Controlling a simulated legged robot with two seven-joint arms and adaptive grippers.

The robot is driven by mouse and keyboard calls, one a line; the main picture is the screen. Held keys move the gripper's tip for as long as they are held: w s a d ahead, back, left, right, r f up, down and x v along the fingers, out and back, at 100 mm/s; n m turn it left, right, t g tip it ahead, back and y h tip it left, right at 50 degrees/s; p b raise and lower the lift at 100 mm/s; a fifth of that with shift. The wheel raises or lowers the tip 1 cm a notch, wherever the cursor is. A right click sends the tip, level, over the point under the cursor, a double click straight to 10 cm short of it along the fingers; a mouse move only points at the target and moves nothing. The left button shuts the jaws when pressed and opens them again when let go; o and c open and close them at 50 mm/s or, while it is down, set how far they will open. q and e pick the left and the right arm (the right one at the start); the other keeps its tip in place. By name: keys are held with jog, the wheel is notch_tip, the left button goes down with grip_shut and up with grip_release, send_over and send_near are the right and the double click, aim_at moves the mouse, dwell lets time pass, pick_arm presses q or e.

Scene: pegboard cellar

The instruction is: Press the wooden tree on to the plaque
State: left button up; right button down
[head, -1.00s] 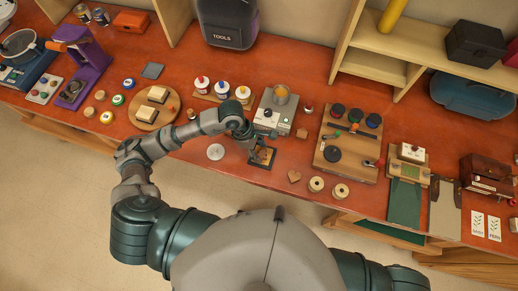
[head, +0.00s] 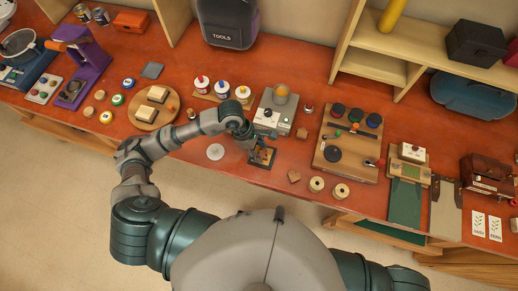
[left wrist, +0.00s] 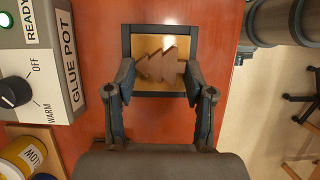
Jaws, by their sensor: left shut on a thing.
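The wooden tree (left wrist: 160,66) is a flat brown cut-out lying sideways between the fingers of my left gripper (left wrist: 158,82). The left gripper is shut on it. The plaque (left wrist: 165,40) is a gold plate with a dark frame, directly behind the tree in the left wrist view. The tree overlaps the plate's middle; I cannot tell whether it touches it. In the head view my left gripper (head: 256,147) is over the plaque (head: 269,159) near the bench's front edge, and the fingers hide part of it. My right gripper is not in view.
The glue pot unit (head: 275,115) stands just behind the plaque. A white disc (head: 215,152) lies to the left. A wooden heart (head: 293,176) and two spools (head: 317,184) lie to the right. A board with dark round pieces (head: 349,145) stands farther right.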

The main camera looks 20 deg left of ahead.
aim_at(259, 152)
pick_arm(q)
jog(key=shift+f, duration=0.1)
jog(key=o, duration=1.2)
jog(key=shift+r+p, duration=1.7)
jog(key=shift+r, duration=1.85)
